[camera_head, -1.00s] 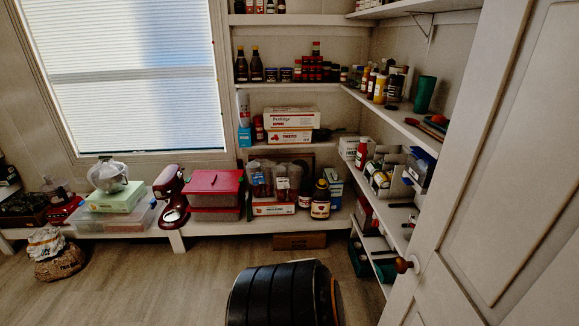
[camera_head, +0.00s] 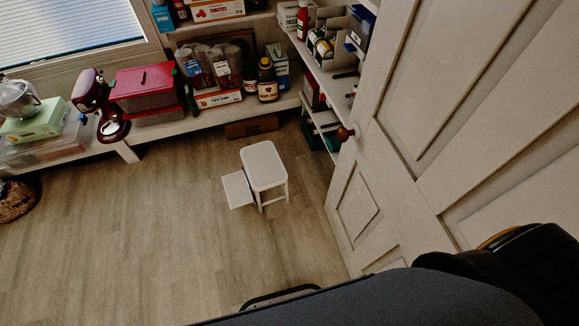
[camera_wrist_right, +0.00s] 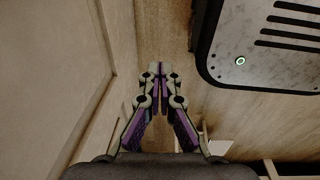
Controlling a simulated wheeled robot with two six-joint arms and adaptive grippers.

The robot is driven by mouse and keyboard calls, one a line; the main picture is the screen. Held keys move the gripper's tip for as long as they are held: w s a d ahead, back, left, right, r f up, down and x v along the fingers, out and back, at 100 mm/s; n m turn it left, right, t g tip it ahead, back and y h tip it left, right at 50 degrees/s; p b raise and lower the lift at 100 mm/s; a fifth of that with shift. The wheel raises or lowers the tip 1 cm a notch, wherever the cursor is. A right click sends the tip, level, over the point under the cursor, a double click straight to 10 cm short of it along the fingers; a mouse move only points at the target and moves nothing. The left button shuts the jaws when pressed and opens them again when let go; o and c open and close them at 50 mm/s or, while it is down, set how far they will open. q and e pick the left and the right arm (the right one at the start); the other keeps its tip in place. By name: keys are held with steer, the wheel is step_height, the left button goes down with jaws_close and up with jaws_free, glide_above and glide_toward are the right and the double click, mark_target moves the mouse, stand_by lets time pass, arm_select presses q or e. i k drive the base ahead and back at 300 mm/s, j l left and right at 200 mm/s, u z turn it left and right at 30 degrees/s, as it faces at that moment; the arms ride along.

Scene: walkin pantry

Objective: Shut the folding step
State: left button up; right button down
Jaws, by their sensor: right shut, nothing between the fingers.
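The folding step is a small white stool standing upright on the wood floor in the head view. Its top seat (camera_head: 263,163) is the higher part. A lower white step board (camera_head: 238,190) sticks out to the left of the legs, so the step is unfolded. My right gripper (camera_wrist_right: 160,68) shows in the right wrist view, with its fingers together and empty over bare floor. A small pale flat piece (camera_wrist_right: 219,147) shows at that view's bottom edge; I cannot tell if it is the step. My left gripper is not in view.
A white panelled door (camera_head: 400,130) with a brown knob (camera_head: 345,133) stands open on the right, close to the step. Shelves with boxes and bottles lie behind. A low bench (camera_head: 125,150) holds a red-lidded bin (camera_head: 142,88). The floor left of the step is clear.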

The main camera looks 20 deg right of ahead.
mark_target(238, 192)
steer(key=i+j+z, duration=0.2)
steer(key=j, duration=0.2)
steer(key=i+j+z, duration=0.2)
steer(key=j, duration=0.2)
steer(key=i+j+z, duration=0.1)
steer(key=j+z, duration=0.15)
steer(key=j, duration=0.2)
steer(key=i+j+z, duration=0.2)
steer(key=j, duration=0.3)
steer(key=j+z, duration=0.2)
steer(key=j, duration=0.25)
